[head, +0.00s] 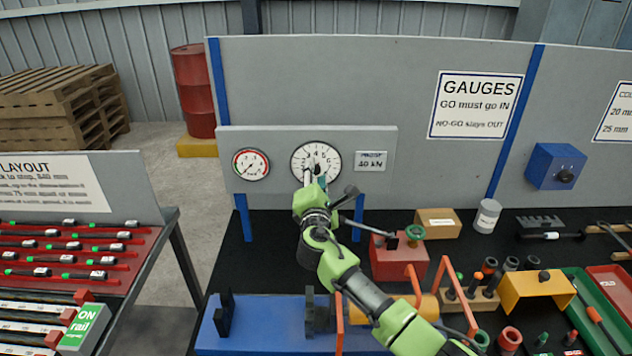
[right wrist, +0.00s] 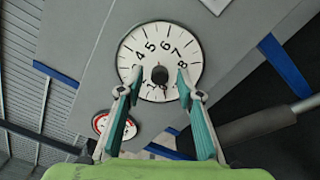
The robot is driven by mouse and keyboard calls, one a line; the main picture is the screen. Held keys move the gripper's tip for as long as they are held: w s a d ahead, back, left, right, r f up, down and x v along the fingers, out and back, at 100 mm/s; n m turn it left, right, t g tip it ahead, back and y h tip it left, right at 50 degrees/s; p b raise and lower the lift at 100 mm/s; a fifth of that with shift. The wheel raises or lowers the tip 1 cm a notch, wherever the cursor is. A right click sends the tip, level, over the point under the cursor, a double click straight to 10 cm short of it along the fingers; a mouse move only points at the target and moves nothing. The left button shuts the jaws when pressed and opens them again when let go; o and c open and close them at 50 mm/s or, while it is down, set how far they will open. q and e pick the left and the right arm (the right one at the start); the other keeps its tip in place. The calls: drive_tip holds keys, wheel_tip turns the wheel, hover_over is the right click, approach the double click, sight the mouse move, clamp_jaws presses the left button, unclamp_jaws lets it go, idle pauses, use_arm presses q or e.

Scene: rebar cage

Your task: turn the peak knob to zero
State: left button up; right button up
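The white round dial (head: 333,157) with black numerals is on a grey panel, and it also shows in the right wrist view (right wrist: 148,38). Its small dark knob (right wrist: 160,75) is at the dial's centre; where it points is too small to tell. My right gripper (head: 314,178) is in front of the dial in the head view. In the right wrist view my right gripper (right wrist: 160,77) is open, with one fingertip on each side of the knob and gaps between. Contact with the dial face cannot be told. My left gripper is not in view.
A smaller red-rimmed gauge (head: 251,164) is left of the dial, and a 40 kN label plate (head: 370,161) is right of it. Below are a blue fixture (head: 262,318), a red block (head: 392,262) with a green wheel and orange bars. A blue box (head: 555,166) hangs at right.

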drive_tip(key=s, duration=1.2)
drive_tip(key=shift+f, duration=0.1)
